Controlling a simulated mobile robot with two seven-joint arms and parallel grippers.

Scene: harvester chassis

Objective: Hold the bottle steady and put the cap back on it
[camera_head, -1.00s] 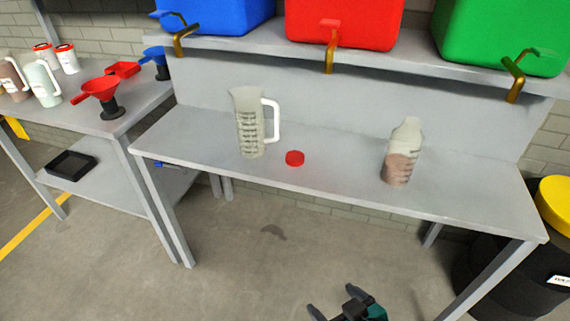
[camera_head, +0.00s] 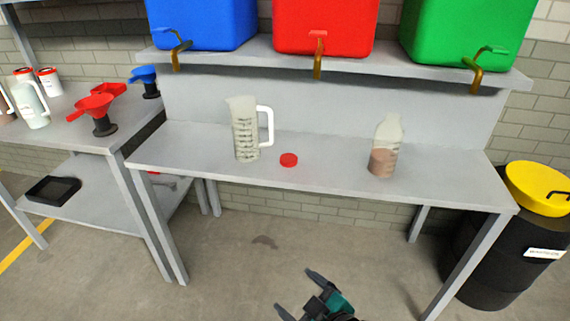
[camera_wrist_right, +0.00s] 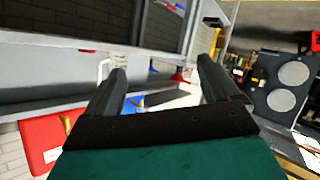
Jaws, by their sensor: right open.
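The bottle (camera_head: 385,147) stands upright on the right half of the grey bench in the head view. It is translucent with brownish contents in its lower part, and its top looks uncapped. The red cap (camera_head: 289,160) lies flat on the bench, left of the bottle and beside the measuring jug. My right gripper (camera_head: 297,291) is low in front of the bench, well apart from bottle and cap. It is open and empty; its two dark fingers also show spread in the right wrist view (camera_wrist_right: 163,85). My left gripper is out of view.
A measuring jug (camera_head: 244,130) with a white handle stands left of the cap. Blue, red and green containers (camera_head: 323,27) with taps sit on the shelf above. A side table (camera_head: 120,132) with funnels is at left; a black barrel (camera_head: 485,245) with yellow lid is at right.

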